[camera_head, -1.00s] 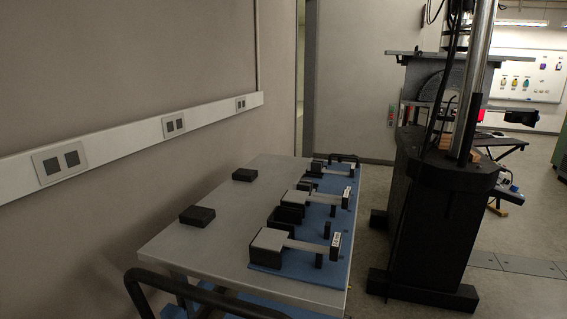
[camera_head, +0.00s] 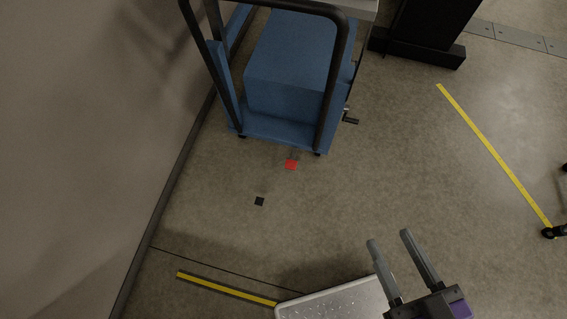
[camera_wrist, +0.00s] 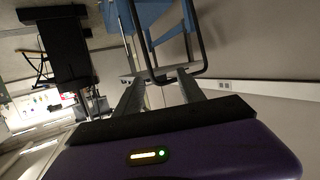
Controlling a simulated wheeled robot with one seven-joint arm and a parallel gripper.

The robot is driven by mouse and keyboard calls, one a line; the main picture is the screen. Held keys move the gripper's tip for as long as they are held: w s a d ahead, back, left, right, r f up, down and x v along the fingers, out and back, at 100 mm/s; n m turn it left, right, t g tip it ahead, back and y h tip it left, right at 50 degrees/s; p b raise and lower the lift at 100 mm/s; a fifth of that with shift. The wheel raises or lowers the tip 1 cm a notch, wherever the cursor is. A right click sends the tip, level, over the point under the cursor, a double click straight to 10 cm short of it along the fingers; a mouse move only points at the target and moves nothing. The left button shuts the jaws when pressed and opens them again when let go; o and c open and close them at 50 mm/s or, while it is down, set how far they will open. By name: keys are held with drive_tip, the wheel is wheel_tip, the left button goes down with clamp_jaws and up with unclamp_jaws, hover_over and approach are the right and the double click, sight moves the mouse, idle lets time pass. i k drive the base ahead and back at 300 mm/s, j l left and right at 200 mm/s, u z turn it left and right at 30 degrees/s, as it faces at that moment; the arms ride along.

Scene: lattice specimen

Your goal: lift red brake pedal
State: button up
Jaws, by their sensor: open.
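A small flat red piece (camera_head: 291,164), which looks like the red brake pedal, shows low at the near end of the blue cart (camera_head: 290,70). I cannot tell whether it touches the floor. A small black square (camera_head: 259,201) lies nearer, to its lower left. My gripper (camera_head: 390,239) is open and empty, to the right of and nearer than the red piece, and apart from it. In the wrist view my gripper's two fingers (camera_wrist: 160,76) point toward the cart, which appears upside down at the top. The red piece is not visible there.
The cart's black tubular handle (camera_head: 335,80) stands up at its near end. A wall is on the left. Yellow tape (camera_head: 490,150) marks the floor at right, and another strip (camera_head: 225,288) lies at lower left. Floor between my gripper and the red piece looks clear.

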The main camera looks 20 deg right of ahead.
sight(292, 164)
drive_tip(key=i+j+u, duration=0.1)
drive_tip(key=i+u, duration=0.25)
drive_tip(key=i+l+u, duration=0.1)
drive_tip(key=i+u, duration=0.25)
drive_tip(key=i, duration=0.2)
drive_tip(key=i+l+u, duration=0.15)
drive_tip(key=i+u, duration=0.25)
